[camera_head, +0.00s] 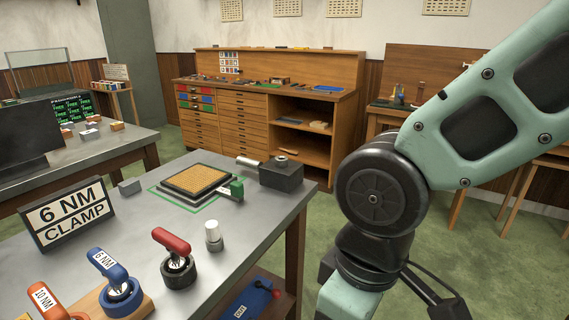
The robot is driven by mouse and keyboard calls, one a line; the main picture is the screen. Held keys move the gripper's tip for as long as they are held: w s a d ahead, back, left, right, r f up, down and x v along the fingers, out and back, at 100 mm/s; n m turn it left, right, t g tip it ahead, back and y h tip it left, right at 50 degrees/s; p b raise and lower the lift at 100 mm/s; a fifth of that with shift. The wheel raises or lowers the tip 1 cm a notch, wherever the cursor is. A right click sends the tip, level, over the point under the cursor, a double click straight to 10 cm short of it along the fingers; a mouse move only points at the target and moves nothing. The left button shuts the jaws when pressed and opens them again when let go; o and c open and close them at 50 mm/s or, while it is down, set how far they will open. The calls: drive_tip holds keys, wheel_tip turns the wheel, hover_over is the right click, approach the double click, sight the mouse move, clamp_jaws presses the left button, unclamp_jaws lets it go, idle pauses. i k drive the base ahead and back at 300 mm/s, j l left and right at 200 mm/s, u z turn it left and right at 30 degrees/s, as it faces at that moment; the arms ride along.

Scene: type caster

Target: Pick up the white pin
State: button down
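A small white pin (213,236), with a pale rounded top and a greyish lower part, stands upright on the grey metal table (240,232). It stands between the red-handled tool (173,245) and the table's right edge. Nothing touches it. My mint-green and black arm fills the right side of the picture, clear of the table and to the right of the pin. The fingertips of my gripper do not show, so I cannot tell what they are doing.
A "6 NM CLAMP" sign (72,214), blue (113,276) and orange (46,303) handled tools stand left of the pin. Behind it are a square tan plate (195,178), a green-ended block (234,190) and a dark metal block (281,174). Bare tabletop surrounds the pin's right side.

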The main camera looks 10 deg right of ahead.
sight(212, 226)
drive_tip(key=i+l+u, duration=0.15)
drive_tip(key=i+u, duration=0.3)
drive_tip(key=i+l+u, duration=0.2)
drive_tip(key=u, duration=0.25)
